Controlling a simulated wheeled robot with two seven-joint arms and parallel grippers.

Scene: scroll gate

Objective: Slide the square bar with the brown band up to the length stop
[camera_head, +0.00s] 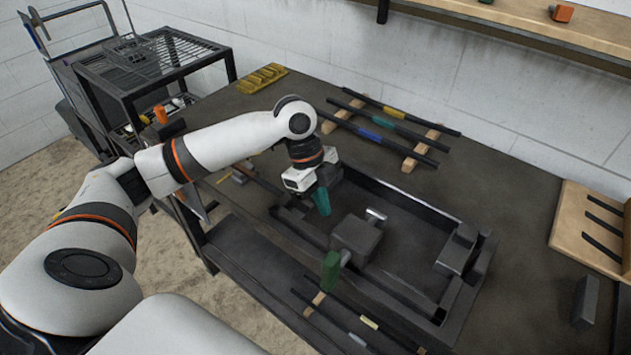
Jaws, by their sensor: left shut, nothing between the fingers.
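My left gripper (320,197) reaches in from the left and points down over the left part of a dark rectangular frame (400,192) on the bench. It is shut. A teal piece shows at its tips; I cannot tell whether it belongs to the gripper. A dark bar (262,181) lies left of the gripper, partly hidden by my arm. I cannot make out a brown band on any bar. A dark block (458,249) at the frame's right end may be the length stop; I cannot be sure. My right gripper is not in view.
A dark box (356,238) and a green upright piece (331,271) stand near the frame's middle. Bars with yellow, teal and blue (370,134) bands rest on wooden supports behind. A wooden rack (577,215) stands right.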

